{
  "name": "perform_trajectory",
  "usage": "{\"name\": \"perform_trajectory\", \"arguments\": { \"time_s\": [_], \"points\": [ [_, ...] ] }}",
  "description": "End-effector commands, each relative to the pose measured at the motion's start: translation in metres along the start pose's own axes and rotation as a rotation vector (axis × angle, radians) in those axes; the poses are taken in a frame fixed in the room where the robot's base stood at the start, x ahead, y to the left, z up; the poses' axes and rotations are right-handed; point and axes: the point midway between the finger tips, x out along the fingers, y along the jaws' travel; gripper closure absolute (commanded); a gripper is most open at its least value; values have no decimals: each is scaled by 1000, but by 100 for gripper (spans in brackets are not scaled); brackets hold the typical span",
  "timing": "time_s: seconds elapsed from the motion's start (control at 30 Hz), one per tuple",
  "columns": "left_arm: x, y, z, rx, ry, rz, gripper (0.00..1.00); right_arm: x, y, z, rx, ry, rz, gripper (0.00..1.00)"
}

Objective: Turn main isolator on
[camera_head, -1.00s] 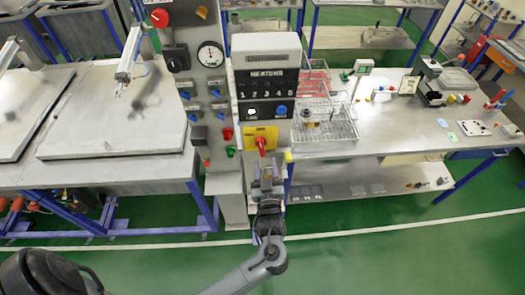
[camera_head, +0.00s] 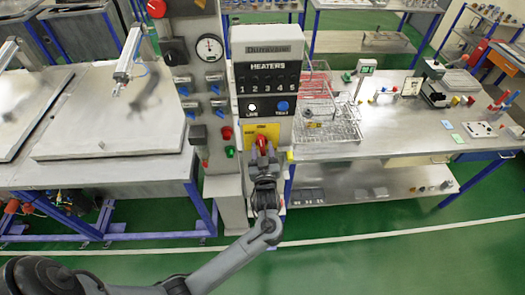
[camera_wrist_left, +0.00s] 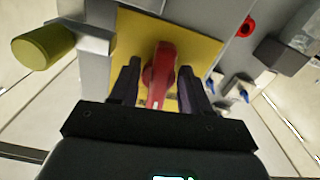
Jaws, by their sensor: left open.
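The main isolator is a red rotary handle (camera_head: 262,142) on a yellow plate (camera_head: 250,131), low on the heater control box. In the left wrist view the red handle (camera_wrist_left: 160,75) stands in front of the yellow plate (camera_wrist_left: 192,42), its grip pointing down toward the palm. My left gripper (camera_head: 263,157) is open at the handle. In the left wrist view its two fingers (camera_wrist_left: 159,80) lie one on each side of the handle, with a visible gap on the right side; contact on the left cannot be told. My right gripper is not in view.
The heater box (camera_head: 266,75) has numbered switches and a blue test button (camera_head: 282,106). A panel with a gauge (camera_head: 209,48), blue-lever switches and a green button (camera_head: 230,151) stands left. A yellow-green knob (camera_wrist_left: 42,47) juts out near the plate.

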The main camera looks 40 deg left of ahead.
Motion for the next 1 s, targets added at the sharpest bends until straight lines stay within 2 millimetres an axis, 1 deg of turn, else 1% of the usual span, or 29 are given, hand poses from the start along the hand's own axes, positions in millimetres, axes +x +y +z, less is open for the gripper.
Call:
{"name": "perform_trajectory", "arguments": {
  "time_s": [0.1, 0.33, 0.37, 0.4, 0.57, 0.67, 0.83, 1.0],
  "points": [
    [3, 0, 0, 0, 1, 0, 53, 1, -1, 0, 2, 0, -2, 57],
    [4, 0, -1, 0, 0, -1, 53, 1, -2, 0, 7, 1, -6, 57],
    [4, 0, 0, 0, 0, -1, 56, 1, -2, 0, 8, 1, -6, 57],
    [4, 0, 0, 0, 0, -1, 62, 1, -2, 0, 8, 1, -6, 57],
    [3, 0, 0, 0, 0, -1, 87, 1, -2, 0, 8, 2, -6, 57],
    [3, 0, -2, 14, 0, -1, 88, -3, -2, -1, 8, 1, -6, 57],
    [3, -1, -3, 119, -1, -2, 88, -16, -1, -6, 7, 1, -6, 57],
    [4, -2, 0, 145, 1, -2, 88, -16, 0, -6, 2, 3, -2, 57]
  ]
}}
